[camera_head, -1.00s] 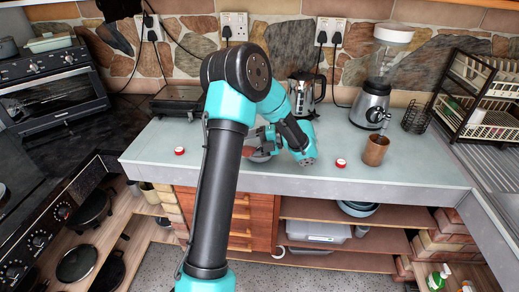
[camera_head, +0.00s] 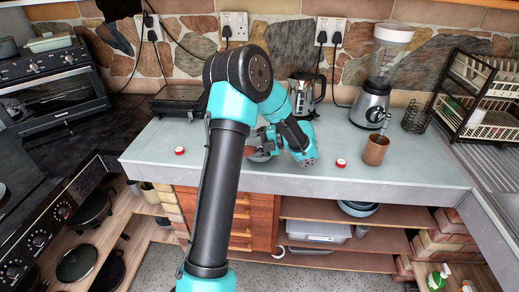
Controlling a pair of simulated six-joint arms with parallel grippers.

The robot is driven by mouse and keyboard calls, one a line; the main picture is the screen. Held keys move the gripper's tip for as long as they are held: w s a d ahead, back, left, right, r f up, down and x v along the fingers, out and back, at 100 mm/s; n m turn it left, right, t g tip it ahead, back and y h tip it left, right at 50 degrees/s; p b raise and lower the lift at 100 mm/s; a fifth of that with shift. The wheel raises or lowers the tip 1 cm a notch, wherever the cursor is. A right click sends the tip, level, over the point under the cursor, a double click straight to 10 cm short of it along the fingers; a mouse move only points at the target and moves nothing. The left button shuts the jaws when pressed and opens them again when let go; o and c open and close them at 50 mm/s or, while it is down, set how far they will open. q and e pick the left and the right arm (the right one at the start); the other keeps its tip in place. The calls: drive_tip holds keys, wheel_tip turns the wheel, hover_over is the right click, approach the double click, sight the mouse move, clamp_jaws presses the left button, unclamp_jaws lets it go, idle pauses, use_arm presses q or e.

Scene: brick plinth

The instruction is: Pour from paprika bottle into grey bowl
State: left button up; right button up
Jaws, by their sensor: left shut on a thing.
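My left arm crosses the middle of the head view and hides part of the counter. My left gripper (camera_head: 264,142) points left over the counter, beside my upright arm link, and is shut on a small reddish-brown thing that looks like the paprika bottle (camera_head: 277,146). Most of the bottle is hidden by the gripper, so its tilt and mouth cannot be told. The grey bowl (camera_head: 262,158) shows in part just below the gripper, its left side hidden behind my arm. Whether anything is falling into it cannot be seen. My right gripper is not in view.
Red-and-white lids (camera_head: 180,151) and (camera_head: 341,162) lie on the counter (camera_head: 420,170). A copper cup (camera_head: 375,150), blender (camera_head: 371,104), wire holder (camera_head: 416,118) and dish rack (camera_head: 485,95) stand at right. A kettle (camera_head: 305,90) stands behind my wrist. The counter's left part is mostly clear.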

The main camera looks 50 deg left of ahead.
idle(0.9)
use_arm(q)
drive_tip(key=shift+w+a+r+m+g+p, duration=0.15)
drive_tip(key=shift+r+m+g+p, duration=0.25)
drive_tip(key=shift+r, duration=0.6)
drive_tip(key=shift+w+r+m+g+p, duration=0.1)
drive_tip(key=shift+w+r+m+g, duration=0.1)
drive_tip(key=shift+r+m, duration=0.55)
idle(0.8)
drive_tip(key=shift+r+y, duration=0.3)
drive_tip(key=shift+r, duration=0.45)
idle(0.4)
drive_tip(key=shift+a, duration=0.1)
